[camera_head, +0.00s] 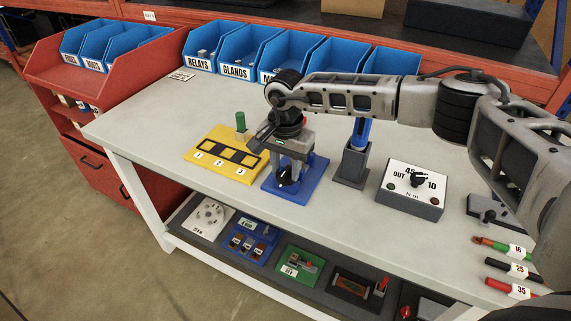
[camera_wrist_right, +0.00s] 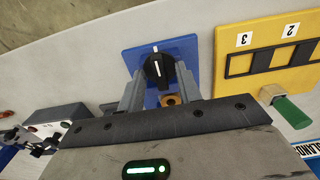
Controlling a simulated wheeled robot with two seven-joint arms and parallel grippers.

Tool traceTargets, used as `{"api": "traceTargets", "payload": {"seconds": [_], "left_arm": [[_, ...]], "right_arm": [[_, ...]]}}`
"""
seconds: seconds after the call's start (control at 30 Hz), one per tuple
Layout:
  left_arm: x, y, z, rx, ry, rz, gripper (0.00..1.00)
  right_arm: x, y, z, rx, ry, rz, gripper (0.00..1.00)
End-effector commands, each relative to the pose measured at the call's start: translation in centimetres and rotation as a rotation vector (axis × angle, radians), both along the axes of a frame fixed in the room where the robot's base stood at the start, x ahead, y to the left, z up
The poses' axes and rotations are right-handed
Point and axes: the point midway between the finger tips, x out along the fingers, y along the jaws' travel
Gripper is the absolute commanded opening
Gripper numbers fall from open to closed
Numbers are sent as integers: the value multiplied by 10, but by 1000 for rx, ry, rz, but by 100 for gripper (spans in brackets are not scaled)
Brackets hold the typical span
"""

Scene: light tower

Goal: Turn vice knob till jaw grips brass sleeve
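The vice stands on a blue base plate (camera_head: 298,187) near the table's front edge, partly hidden by my right gripper. Its black knob (camera_head: 287,178) has a white pointer line. In the right wrist view the knob (camera_wrist_right: 160,73) lies between the two grey fingertips of my right gripper (camera_wrist_right: 160,80), which is open, with a small gap visible on each side. A brass-coloured ring, likely the brass sleeve (camera_wrist_right: 171,100), shows just behind the knob, partly hidden by the gripper body. The jaw cannot be made out. My left gripper is not in view.
A yellow numbered board (camera_head: 217,160) with a green-handled piece (camera_head: 240,122) stands left of the vice. A grey holder with a blue post (camera_head: 353,160) and a dial box (camera_head: 411,190) stand to the right. Blue bins (camera_head: 243,48) line the back.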

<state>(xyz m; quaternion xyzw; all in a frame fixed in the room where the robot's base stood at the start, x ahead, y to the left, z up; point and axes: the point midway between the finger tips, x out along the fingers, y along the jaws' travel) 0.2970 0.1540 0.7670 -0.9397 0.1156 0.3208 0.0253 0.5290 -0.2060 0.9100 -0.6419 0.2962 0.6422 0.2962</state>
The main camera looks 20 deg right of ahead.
Motion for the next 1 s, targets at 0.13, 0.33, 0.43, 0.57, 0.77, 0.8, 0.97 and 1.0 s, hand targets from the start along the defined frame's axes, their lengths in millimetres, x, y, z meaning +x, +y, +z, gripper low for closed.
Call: {"api": "traceTargets", "payload": {"seconds": [0.13,0.33,0.43,0.57,0.77,0.8,0.97,1.0], "left_arm": [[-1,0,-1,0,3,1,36],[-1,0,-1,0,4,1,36],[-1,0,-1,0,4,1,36],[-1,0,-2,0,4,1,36],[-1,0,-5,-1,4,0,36],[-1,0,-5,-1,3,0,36],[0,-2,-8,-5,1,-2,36],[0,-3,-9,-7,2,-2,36]], "right_arm": [[0,0,0,0,0,0,35],[0,0,0,0,0,0,0],[0,0,0,0,0,0,0],[0,0,0,0,0,-9,0],[0,0,0,0,0,-68,0],[0,0,0,0,0,-89,0],[0,0,-1,1,-1,-201,0],[0,0,-1,1,-1,-235,0]]}}
